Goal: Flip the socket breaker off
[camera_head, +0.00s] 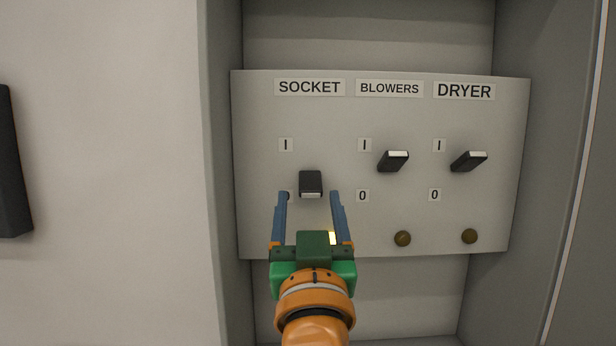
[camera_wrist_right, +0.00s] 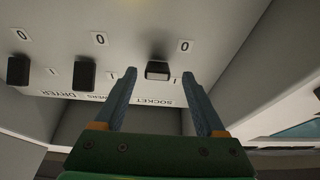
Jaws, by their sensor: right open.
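The SOCKET breaker lever (camera_head: 310,182) is a black toggle with a white end, on the left of a grey panel (camera_head: 375,225). Its white end faces down, unlike the other two levers. My right gripper (camera_head: 309,196) is open, its blue fingertips either side of the lever's lower end. In the right wrist view the SOCKET lever (camera_wrist_right: 158,70) shows between the tips of my right gripper (camera_wrist_right: 158,76), with gaps on both sides; I see no contact. A lit yellow lamp (camera_head: 332,238) shows partly behind the gripper. My left gripper is not in view.
The BLOWERS lever (camera_head: 393,161) and DRYER lever (camera_head: 468,161) stand to the right, white ends up, with dim lamps (camera_head: 403,238) below. The panel sits in a recess with a grey side wall (camera_head: 222,180) close on the left. A dark object (camera_head: 12,165) hangs at far left.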

